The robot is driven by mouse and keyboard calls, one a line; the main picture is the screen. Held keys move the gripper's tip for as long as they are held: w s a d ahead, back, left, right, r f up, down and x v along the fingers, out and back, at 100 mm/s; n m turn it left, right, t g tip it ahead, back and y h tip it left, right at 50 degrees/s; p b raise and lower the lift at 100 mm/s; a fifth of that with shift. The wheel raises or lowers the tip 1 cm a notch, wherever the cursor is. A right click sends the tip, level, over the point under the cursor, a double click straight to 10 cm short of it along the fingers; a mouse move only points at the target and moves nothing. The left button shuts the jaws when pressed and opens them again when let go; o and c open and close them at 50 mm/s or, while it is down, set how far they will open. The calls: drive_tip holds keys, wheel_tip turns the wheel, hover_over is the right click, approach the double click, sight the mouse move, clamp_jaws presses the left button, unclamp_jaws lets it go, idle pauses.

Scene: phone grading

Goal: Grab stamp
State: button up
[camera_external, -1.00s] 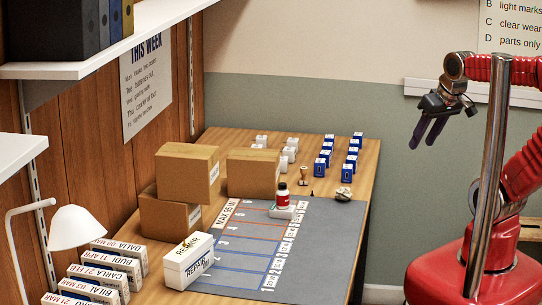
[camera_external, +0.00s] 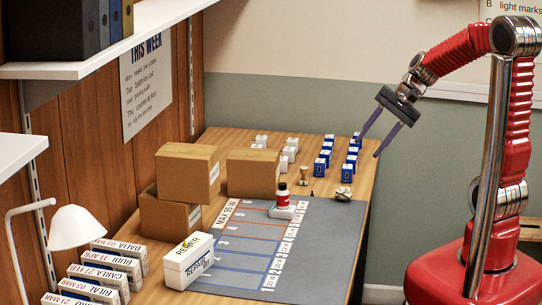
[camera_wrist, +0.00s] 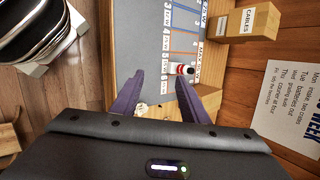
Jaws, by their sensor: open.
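A small stamp with a wooden handle (camera_external: 304,174) stands upright on the wooden table, just beyond the far edge of the grey mat (camera_external: 330,240). I cannot make it out in the wrist view. My gripper (camera_external: 368,148) is open and empty, its two purple fingers spread and pointing down-left. It is above the table's right side, to the right of the stamp and well apart from it. In the wrist view my gripper (camera_wrist: 160,77) shows its fingers apart over the mat's edge, with nothing between them held.
A red-and-white bottle (camera_external: 282,196) stands on a white pad on the mat, near the stamp. A pale round lump (camera_external: 343,194) lies at the mat's far right. Several blue boxes (camera_external: 320,169) and white boxes (camera_external: 284,163) stand behind. Cardboard boxes (camera_external: 253,174) are to the left.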

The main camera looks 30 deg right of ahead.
drive_tip(key=w+d+f+m+t+y, duration=0.1)
drive_tip(key=w+f+m+y, duration=0.2)
drive_tip(key=w, duration=0.4)
drive_tip(key=w+d+f+m+t, duration=0.1)
drive_tip(key=w+f+m, duration=0.2)
drive_tip(key=w+m, duration=0.25)
drive_tip(key=m+t, duration=0.5)
drive_tip(key=m, duration=0.4)
approach(304, 170)
drive_tip(key=d, duration=0.2)
drive_tip(key=s+d, duration=0.1)
drive_tip(key=shift+d+r, duration=0.3)
drive_tip(key=shift+r, duration=0.05)
drive_tip(key=shift+a, duration=0.1)
drive_tip(key=x, duration=0.8)
drive_tip(key=shift+a, duration=0.3)
drive_tip(key=shift+w+a+f, duration=0.1)
drive_tip(key=shift+x, duration=2.45)
drive_tip(key=shift+a, duration=0.1)
